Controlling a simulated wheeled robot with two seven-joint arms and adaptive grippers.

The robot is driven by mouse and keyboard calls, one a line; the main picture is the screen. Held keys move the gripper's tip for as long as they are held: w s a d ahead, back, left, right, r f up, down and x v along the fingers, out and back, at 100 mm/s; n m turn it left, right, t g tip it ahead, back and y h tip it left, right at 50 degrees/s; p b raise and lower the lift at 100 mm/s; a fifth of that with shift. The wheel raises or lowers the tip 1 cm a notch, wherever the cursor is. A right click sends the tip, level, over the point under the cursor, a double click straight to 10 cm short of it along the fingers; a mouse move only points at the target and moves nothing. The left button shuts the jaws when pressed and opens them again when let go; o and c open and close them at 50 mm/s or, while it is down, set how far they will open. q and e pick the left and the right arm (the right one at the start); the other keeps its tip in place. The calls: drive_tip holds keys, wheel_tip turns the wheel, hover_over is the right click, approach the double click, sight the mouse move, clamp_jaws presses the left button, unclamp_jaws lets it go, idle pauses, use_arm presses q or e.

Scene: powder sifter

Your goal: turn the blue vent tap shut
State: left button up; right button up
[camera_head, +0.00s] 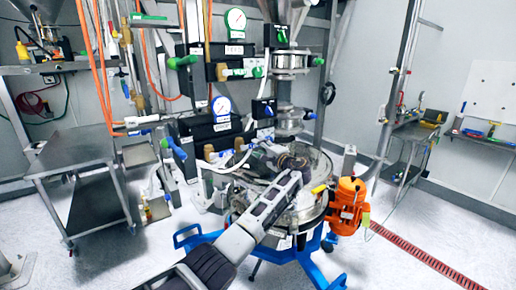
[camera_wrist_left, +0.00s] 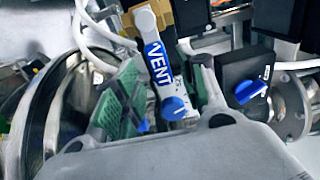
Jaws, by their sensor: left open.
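The blue vent tap (camera_wrist_left: 160,68), a lever with a blue sleeve lettered VENT, shows in the left wrist view. Its blue rounded end points down toward my palm. My left gripper (camera_wrist_left: 169,66) is open, with its green-padded fingers on either side of the lever. I cannot tell whether either pad touches it. In the head view my left gripper (camera_head: 272,158) reaches over the round sifter at the middle of the stand, and the vent tap is too small and covered to make out there. My right gripper is not in view.
Another blue-handled tap (camera_wrist_left: 250,91) sits on a black box right of the fingers. White hoses run close to the left. The sifter (camera_head: 311,208) stands on a blue wheeled frame (camera_head: 305,265), beside an orange motor (camera_head: 348,207). A grey cart (camera_head: 75,150) stands left; the front floor is open.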

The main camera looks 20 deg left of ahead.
use_arm(q)
drive_tip(key=v, duration=1)
